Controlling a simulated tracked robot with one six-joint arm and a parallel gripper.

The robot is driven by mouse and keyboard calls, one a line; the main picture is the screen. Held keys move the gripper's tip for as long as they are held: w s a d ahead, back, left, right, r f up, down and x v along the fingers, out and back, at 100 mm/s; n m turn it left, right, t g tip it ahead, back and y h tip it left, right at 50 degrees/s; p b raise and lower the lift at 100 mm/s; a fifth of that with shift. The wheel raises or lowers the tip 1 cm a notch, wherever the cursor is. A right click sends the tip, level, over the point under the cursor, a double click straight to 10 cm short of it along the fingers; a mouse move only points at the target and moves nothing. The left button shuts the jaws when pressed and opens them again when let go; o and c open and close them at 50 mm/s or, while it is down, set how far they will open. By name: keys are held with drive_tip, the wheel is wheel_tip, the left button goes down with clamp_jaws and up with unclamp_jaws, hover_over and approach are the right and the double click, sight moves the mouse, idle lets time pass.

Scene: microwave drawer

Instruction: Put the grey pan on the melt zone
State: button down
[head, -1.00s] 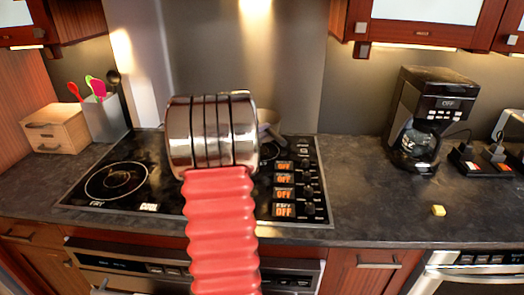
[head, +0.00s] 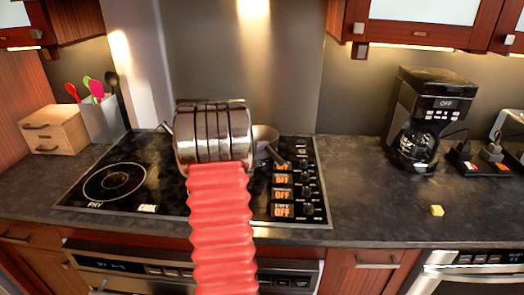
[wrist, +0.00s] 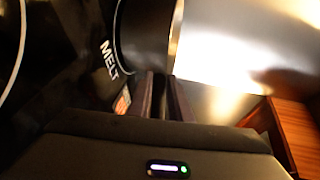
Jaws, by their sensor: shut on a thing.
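The grey pan (head: 265,135) is on or just above the back of the black cooktop in the head view, mostly hidden behind my arm. In the wrist view its dark curved side (wrist: 148,38) is beside the white MELT label (wrist: 110,58) and a thin curved line of the melt zone. I cannot tell whether its base touches the glass. My gripper (wrist: 160,90) is shut, its dark fingers close together by the pan; the held part, apparently its handle, is hard to see. My arm hides the gripper in the head view.
The cooktop (head: 150,203) has an empty FRY ring at its left and knobs with OFF displays (head: 283,194) at its right. A wooden box (head: 52,130) and utensil holder (head: 103,120) stand left. A coffee maker (head: 430,115) and small yellow block (head: 437,210) are right.

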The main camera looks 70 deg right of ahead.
drive_tip(key=c, duration=1.6)
unclamp_jaws()
drive_tip(key=shift+a, duration=0.1)
drive_tip(key=v, duration=1.1)
drive_tip(key=shift+a, duration=0.4)
drive_tip(key=shift+w+r, duration=0.1)
drive_tip(key=shift+w, duration=0.05)
